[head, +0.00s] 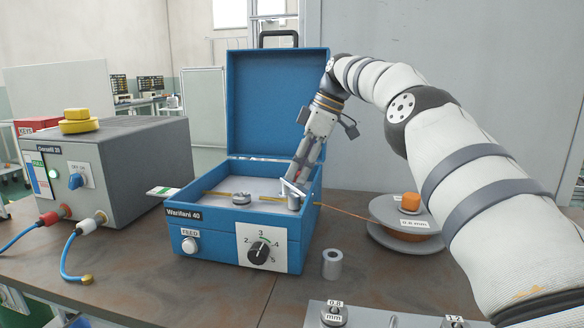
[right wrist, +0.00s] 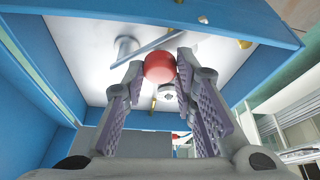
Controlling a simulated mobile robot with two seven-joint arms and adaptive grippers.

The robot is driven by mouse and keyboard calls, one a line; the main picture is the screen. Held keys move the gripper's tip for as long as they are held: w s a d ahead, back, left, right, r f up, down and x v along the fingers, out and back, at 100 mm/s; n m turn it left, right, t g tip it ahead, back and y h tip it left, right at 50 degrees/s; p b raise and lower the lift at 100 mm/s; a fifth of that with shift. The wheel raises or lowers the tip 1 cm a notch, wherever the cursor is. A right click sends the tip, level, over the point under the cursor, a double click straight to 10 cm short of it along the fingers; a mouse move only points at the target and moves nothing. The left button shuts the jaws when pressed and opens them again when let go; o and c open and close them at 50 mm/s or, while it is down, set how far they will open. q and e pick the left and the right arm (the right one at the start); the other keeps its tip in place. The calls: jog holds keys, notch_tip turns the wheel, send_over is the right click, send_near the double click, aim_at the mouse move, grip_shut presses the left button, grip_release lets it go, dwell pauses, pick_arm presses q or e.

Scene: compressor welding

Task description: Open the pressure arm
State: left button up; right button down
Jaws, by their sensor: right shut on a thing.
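The blue wire feeder box (head: 219,243) stands on the table with its lid up. My right gripper (head: 296,178) reaches down into the right side of the box. In the right wrist view my right gripper (right wrist: 163,82) is shut on a red ball-shaped knob (right wrist: 160,67), held between its fingertips. The grey pressure arm (right wrist: 152,47) lies just beyond the knob, over the light floor of the box. In the head view the pressure arm (head: 291,188) shows as a short grey bar by the fingers; the knob is hidden there. My left gripper is not in view.
A grey power unit (head: 140,165) with blue cables stands at left. A wire spool (head: 408,215) lies right of the box. A grey roller (head: 332,264) stands in front, near a labelled plate (head: 385,316). The raised lid (head: 277,100) is behind my gripper.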

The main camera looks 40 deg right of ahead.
jog(key=c, duration=1.3)
grip_release()
jog(key=shift+s+d+r, duration=0.15)
jog(key=shift+d+r, duration=0.05)
jog(key=shift+r, duration=0.35)
jog(key=s+d, duration=0.8)
jog(key=s, duration=0.1)
jog(key=shift+w, duration=0.1)
